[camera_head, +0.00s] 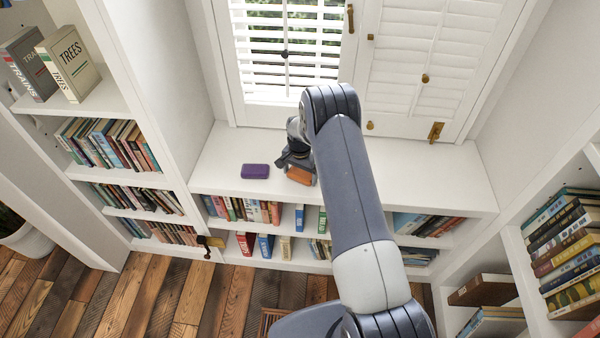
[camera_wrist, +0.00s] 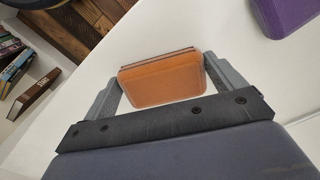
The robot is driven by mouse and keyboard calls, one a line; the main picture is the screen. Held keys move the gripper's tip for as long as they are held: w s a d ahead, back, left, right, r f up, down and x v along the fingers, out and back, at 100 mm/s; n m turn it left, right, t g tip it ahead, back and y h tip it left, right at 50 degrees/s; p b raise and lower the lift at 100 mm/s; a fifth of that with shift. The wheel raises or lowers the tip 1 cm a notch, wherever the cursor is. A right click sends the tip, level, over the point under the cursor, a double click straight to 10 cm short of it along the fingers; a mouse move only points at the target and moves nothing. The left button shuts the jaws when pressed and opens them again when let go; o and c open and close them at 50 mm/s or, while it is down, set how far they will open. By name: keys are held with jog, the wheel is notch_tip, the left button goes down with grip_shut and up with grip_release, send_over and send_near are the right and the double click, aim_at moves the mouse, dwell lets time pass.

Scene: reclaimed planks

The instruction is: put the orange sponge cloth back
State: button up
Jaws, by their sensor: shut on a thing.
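The orange sponge cloth (camera_head: 299,175) is at my gripper (camera_head: 297,166), over the white window-seat top (camera_head: 420,172). In the wrist view the orange sponge cloth (camera_wrist: 163,80) sits between the two grey fingers of my gripper (camera_wrist: 160,84), which are shut on its two ends. I cannot tell whether the cloth touches the white top or hangs just above it. A purple block (camera_head: 255,171), sponge-like, lies on the white top to the left of the cloth. It also shows at the upper right of the wrist view (camera_wrist: 284,14).
Shelves of books stand below the white top, at the left (camera_head: 108,146) and at the right (camera_head: 570,240). A shuttered window (camera_head: 285,50) rises behind. The top right of my arm is bare.

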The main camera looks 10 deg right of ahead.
aim_at(300, 175)
jog(key=shift+f, duration=0.1)
jog(key=o, duration=0.8)
jog(key=shift+c, duration=0.2)
notch_tip(300, 175, up, 12)
jog(key=b, duration=0.2)
jog(key=shift+b, duration=0.3)
notch_tip(300, 175, down, 12)
jog(key=p, duration=0.2)
jog(key=shift+p, duration=0.4)
jog(key=shift+w+r+b, duration=0.1)
jog(key=shift+r+b, duration=0.3)
jog(key=shift+r, duration=1.3)
